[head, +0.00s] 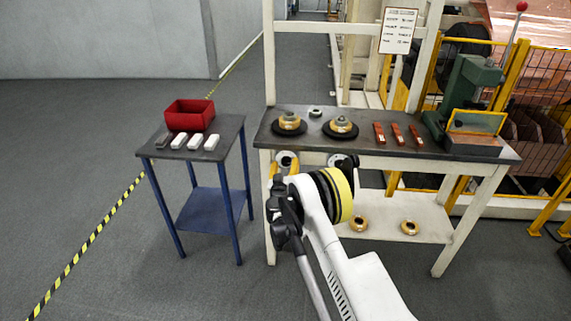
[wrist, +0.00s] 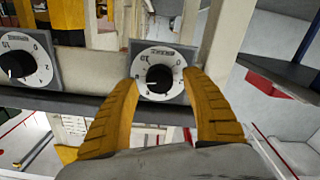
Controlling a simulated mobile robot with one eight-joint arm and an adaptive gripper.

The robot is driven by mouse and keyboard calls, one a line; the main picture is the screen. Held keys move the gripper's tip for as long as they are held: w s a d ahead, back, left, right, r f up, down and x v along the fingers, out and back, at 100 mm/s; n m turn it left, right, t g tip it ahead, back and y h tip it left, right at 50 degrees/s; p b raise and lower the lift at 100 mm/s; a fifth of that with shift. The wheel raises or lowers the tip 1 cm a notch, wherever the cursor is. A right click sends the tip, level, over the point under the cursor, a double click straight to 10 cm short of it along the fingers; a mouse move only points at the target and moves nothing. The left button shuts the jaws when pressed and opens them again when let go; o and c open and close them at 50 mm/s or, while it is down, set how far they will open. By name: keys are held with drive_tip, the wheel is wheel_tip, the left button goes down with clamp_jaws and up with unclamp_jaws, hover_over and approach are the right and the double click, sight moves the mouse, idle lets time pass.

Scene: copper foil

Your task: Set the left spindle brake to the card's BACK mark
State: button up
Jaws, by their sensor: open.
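The left spindle brake (head: 285,159) is a dial under the work table's front edge. The wrist view looks inverted, so I take it as the right-hand dial (wrist: 172,57), a white numbered face with a black knob (wrist: 159,78). My gripper (wrist: 160,78) is open, its yellow fingers either side of the knob; I cannot tell whether they touch it. In the head view my gripper (head: 284,167) is partly hidden by my arm. The other dial (wrist: 37,66) is alongside. Neither pointer setting is clear. The card (head: 398,30) hangs on the upright, its text too small to read.
The work table (head: 370,154) holds two spools (head: 289,121) (head: 340,125), several copper-coloured blocks (head: 397,134) and a green machine (head: 473,90). A blue-legged side table (head: 152,147) stands left with a red bin (head: 189,115). Floor between the tables is narrow.

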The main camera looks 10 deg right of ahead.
drive_tip(key=v, duration=1.1)
drive_tip(key=shift+s+a+r, duration=0.1)
drive_tip(key=s+d+r+m+g+h, duration=0.1)
drive_tip(key=d+r+g, duration=0.15)
drive_tip(key=r, duration=0.45)
drive_tip(key=s+d+r+m+g, duration=0.1)
drive_tip(key=d+r, duration=0.2)
drive_tip(key=r, duration=0.4)
drive_tip(key=s+d+r+g+y, duration=0.1)
drive_tip(key=s+d+r+g, duration=0.25)
drive_tip(key=s+r, duration=0.6)
drive_tip(key=s+a+f+n+g+y, duration=0.1)
drive_tip(key=s+a+y, duration=0.1)
drive_tip(key=s, duration=1.3)
drive_tip(key=s+a+f+n+g+y, duration=0.1)
drive_tip(key=s+a+g+y, duration=0.1)
drive_tip(key=s, duration=1.4)
drive_tip(key=shift+s+a+f+y, duration=0.35)
drive_tip(key=shift+a+y, duration=0.25)
drive_tip(key=shift+y, duration=0.2)
